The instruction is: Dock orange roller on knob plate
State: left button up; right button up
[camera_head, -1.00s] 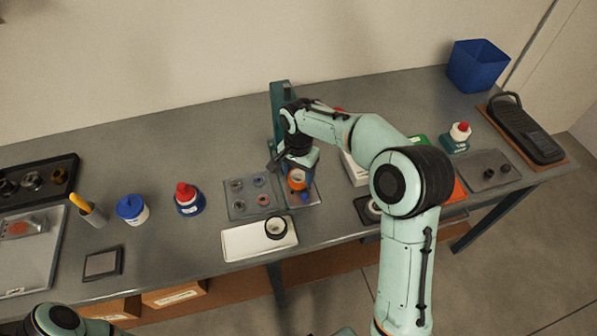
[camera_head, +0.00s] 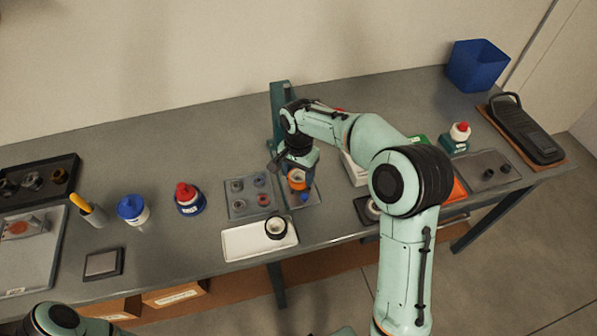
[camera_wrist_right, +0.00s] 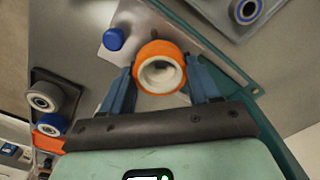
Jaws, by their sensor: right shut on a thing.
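My right gripper (camera_head: 298,172) is shut on the orange roller (camera_head: 296,181), which has a white hub. In the right wrist view the roller (camera_wrist_right: 160,68) sits between the blue fingers (camera_wrist_right: 162,82) with its open bore facing the camera. The knob plate (camera_head: 313,196) is a pale plate with a blue knob (camera_head: 305,197). In the wrist view the knob (camera_wrist_right: 114,39) stands beside the roller, to its upper left, apart from it. The roller is over or on the plate; contact is hidden. My left gripper is out of view.
A grey tray (camera_head: 236,209) with several rings lies left of the plate. A white tray (camera_head: 240,243) with a dark-rimmed roller (camera_head: 276,227) is in front. A teal upright (camera_head: 280,98) stands behind my gripper. Red-capped (camera_head: 188,199) and blue-lidded (camera_head: 131,209) containers stand left.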

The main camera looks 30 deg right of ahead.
aim_at(298, 176)
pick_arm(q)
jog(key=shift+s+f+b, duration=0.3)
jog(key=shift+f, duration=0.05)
pick_arm(e)
jog(key=shift+f, duration=0.6)
jog(key=o, duration=0.8)
jog(key=shift+r+p, duration=1.2)
jog(key=shift+r, duration=1.35)
jog(key=shift+r+p, duration=0.75)
jog(key=shift+r, duration=0.95)
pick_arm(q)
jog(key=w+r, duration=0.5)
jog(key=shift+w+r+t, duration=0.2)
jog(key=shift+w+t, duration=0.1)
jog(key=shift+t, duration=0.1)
pick_arm(e)
notch_tip(298, 176, up, 2)
jog(key=shift+r, duration=0.25)
